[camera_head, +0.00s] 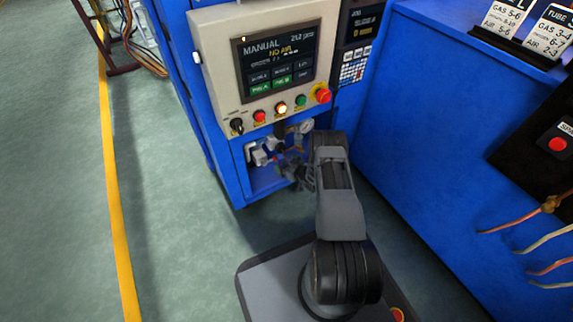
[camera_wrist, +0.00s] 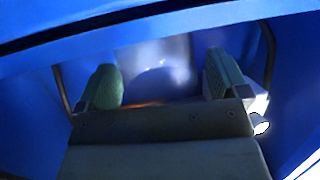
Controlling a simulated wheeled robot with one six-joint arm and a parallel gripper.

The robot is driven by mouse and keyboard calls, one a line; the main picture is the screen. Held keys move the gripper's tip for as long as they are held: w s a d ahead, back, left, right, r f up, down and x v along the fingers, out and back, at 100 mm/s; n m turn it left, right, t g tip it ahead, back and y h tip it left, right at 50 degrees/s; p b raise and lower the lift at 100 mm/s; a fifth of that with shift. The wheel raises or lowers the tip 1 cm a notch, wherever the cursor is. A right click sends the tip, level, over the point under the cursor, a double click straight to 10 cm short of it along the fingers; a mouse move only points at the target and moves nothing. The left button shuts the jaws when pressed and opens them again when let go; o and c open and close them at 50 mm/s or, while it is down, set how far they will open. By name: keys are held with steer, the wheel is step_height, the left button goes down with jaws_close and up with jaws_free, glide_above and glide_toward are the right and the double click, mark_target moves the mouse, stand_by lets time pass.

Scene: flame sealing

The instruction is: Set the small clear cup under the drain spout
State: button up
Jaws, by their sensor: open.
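My gripper (camera_wrist: 162,78) is open in the wrist view, its two green-padded fingers apart. Beyond and between the fingers is a pale, translucent, rounded shape (camera_wrist: 158,62); I cannot tell whether it is the small clear cup or a bowl of the air unit. I cannot tell whether the fingers touch it. In the head view my gripper (camera_head: 293,172) is a dark, small shape inside the low blue niche, in front of the fittings. The cup and the drain spout cannot be made out there, partly hidden by my arm.
The niche lies under a control panel (camera_head: 275,60) whose screen reads MANUAL and NO AIR. White fittings (camera_head: 262,152) and a round gauge (camera_head: 306,127) sit in it. Blue niche walls (camera_wrist: 290,60) are close around my gripper. Open floor (camera_head: 170,200) lies to the left.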

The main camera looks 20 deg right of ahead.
steer(key=shift+s+r, duration=0.2)
steer(key=shift+r, duration=0.1)
steer(key=p+v, duration=0.5)
steer(key=v, duration=0.6)
steer(key=shift+s+d+p, duration=0.2)
steer(key=shift+s+p, duration=0.05)
steer(key=shift+p, duration=0.05)
